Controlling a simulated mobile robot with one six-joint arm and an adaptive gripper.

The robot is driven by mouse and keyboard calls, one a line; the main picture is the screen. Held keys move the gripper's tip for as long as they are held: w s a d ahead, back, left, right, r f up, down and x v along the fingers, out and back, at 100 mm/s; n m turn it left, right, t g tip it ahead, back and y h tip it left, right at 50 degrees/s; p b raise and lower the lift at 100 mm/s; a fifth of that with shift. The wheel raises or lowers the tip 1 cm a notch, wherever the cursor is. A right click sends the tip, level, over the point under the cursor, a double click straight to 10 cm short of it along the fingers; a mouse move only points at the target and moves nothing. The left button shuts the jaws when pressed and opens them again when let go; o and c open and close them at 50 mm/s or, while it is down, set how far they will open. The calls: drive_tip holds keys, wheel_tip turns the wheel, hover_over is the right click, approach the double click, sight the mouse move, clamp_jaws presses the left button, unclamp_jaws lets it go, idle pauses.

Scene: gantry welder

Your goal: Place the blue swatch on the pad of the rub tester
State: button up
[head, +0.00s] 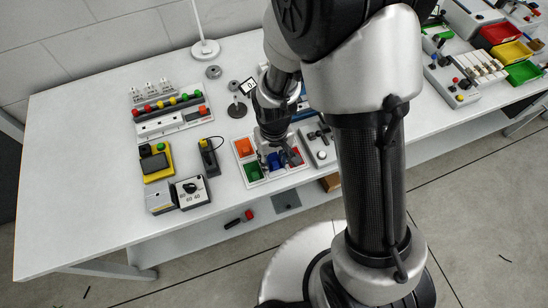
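The blue swatch (275,162) shows in a white tray (263,183), between a green square and a red one. My gripper (279,163) reaches down over this tray, with its fingers right at the blue and red squares. It hides part of them. I cannot tell whether the fingers touch the blue swatch or whether they are open or shut. A grey device with a dark lever (320,143) stands just right of the tray and may be the rub tester. My arm covers its right side, and its pad cannot be made out.
An orange square (243,147) and the green square (253,172) lie in the same tray. Left of it stand a black holder (209,157), a yellow meter (156,162) and a dial box (191,191). A lamp base (205,50) stands behind. The table's left end is clear.

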wheel_tip(320, 180, up, 13)
drive_tip(key=p, duration=0.5)
drive_tip(key=shift+f, duration=0.2)
